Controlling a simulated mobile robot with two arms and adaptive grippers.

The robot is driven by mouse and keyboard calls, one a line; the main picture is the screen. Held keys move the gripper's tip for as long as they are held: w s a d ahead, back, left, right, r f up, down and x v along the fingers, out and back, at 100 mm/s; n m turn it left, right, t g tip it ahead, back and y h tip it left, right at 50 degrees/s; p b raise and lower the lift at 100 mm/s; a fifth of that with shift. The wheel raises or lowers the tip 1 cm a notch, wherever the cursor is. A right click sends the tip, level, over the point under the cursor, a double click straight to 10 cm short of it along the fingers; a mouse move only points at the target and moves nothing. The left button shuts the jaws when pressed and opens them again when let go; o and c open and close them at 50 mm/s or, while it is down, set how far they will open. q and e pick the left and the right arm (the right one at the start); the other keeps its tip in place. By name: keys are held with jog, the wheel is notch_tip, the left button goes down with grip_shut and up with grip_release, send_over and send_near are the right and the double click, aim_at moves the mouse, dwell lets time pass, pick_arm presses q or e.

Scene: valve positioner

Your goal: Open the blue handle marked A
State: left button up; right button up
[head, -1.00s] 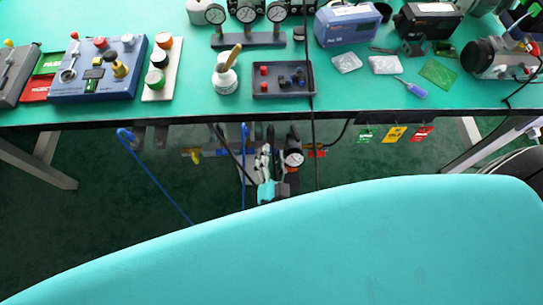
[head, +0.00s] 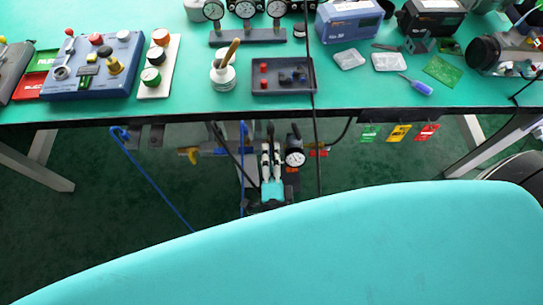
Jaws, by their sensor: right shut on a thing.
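My right gripper (head: 272,160) is below the bench's front edge, at the pipework left of a round white-faced gauge (head: 295,158). Its two pale fingers lie close together, side by side, pointing away from me. It appears shut on the blue handle, which the fingers and gripper body hide. I cannot make out the handle itself, its angle or a letter A. My left gripper is not in view.
A yellow handle (head: 191,153) is left of my gripper, and a red part (head: 318,152) is right of the gauge. Blue hoses and black cables hang nearby. The green bench top (head: 200,108) overhangs, with green, yellow (head: 398,133) and red tags below it.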

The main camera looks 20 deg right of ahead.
jog(key=shift+r+m, duration=0.1)
jog(key=shift+m, duration=0.5)
jog(key=o, duration=0.9)
jog(key=shift+w, duration=0.1)
jog(key=v, duration=1.2)
